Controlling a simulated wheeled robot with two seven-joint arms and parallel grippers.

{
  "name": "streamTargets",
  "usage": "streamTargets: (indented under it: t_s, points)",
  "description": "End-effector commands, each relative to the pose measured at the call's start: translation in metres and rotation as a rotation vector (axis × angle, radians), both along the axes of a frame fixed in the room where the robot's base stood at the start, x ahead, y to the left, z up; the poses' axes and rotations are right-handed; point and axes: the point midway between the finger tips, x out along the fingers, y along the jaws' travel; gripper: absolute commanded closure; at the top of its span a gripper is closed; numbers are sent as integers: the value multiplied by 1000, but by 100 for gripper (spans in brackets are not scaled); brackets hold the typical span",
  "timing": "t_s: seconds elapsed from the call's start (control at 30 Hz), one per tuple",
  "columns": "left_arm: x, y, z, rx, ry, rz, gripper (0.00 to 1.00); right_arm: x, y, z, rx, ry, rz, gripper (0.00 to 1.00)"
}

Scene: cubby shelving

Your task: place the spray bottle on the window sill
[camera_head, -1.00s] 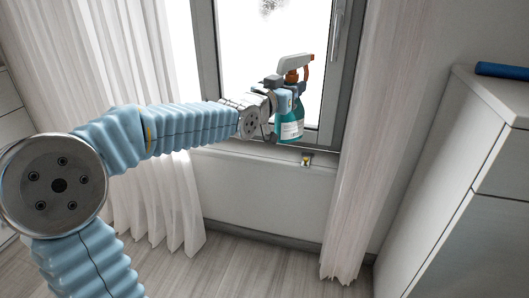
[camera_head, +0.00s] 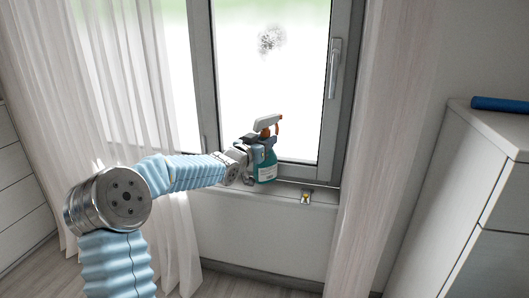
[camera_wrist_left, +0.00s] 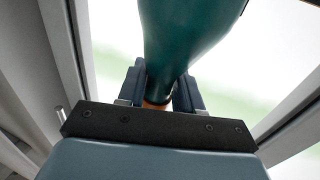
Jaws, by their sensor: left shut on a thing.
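The spray bottle (camera_head: 266,166) has a teal body with a white label and a white and orange trigger head. My left gripper (camera_head: 258,150) is shut on it near its neck, and the bottle is upright at the window sill (camera_head: 290,193). Its base looks level with the sill, but I cannot tell whether it touches. In the left wrist view, the teal bottle (camera_wrist_left: 190,30) narrows between the two dark fingers of the left gripper (camera_wrist_left: 160,88), with some orange showing below. My right gripper is not in view.
A small item with a yellow spot (camera_head: 306,197) lies on the sill to the right of the bottle. The window handle (camera_head: 334,66) is above right. Curtains hang at both sides. A cabinet (camera_head: 470,200) with a blue roll (camera_head: 500,104) stands at right.

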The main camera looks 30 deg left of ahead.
Motion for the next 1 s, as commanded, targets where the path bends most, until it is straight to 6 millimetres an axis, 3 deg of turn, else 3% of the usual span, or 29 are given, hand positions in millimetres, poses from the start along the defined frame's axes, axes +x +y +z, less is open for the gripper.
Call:
streamTargets:
  t_s: [0.3, 0.67, 0.7, 0.83, 1.0]
  points:
    - [5, 6, -38, -1, -1, 1, 100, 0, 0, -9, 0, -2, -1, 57]
    - [5, 5, -42, 0, -2, 0, 100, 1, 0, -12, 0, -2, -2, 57]
    - [5, 5, -43, 0, 1, 1, 61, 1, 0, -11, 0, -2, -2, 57]
    - [5, 5, -42, -1, 1, 1, 41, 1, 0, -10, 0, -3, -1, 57]
    - [5, 5, -42, 0, 1, 1, 40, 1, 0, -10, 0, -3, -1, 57]
